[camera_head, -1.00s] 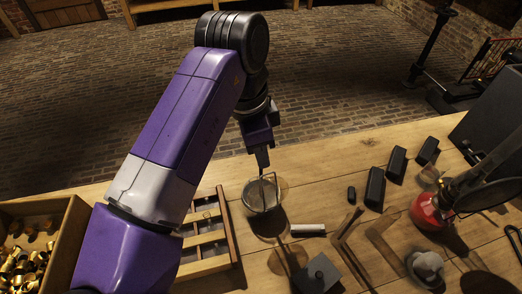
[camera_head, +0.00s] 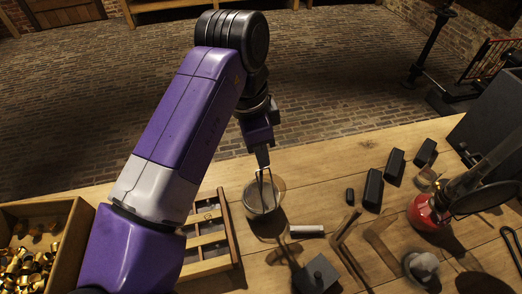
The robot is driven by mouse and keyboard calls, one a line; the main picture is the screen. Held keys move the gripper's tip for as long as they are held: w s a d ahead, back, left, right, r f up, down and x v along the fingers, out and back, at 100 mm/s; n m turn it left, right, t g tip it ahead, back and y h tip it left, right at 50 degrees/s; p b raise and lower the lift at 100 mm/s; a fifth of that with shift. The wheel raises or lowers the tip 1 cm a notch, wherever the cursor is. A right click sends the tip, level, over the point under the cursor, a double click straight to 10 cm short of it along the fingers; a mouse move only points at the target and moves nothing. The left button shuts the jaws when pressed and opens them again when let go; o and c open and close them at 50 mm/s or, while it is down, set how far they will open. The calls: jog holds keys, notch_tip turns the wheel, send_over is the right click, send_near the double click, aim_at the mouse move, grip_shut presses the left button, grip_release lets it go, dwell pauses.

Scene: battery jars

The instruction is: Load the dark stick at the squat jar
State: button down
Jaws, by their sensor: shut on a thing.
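The squat jar (camera_head: 251,204) is a round, clear glass vessel on the wooden table, just right of the slotted rack. My gripper (camera_head: 264,172) points down over the jar, with its fingertips at or just above the rim. It is shut on a thin, upright thing that I take to be the dark stick. This thing is mostly hidden by the fingers, and pale thin lines reach down into the jar's outline. I cannot tell whether it touches the jar's bottom or wall.
A pale cylinder (camera_head: 307,231) lies right of the jar, with a dark square block (camera_head: 318,273) in front. Dark blocks (camera_head: 373,190) and a red flask (camera_head: 425,212) stand to the right. A slotted wooden rack (camera_head: 232,238) and a box of brass pieces (camera_head: 67,229) are left.

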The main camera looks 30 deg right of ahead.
jog(key=shift+r+p, duration=2.05)
jog(key=shift+r, duration=0.6)
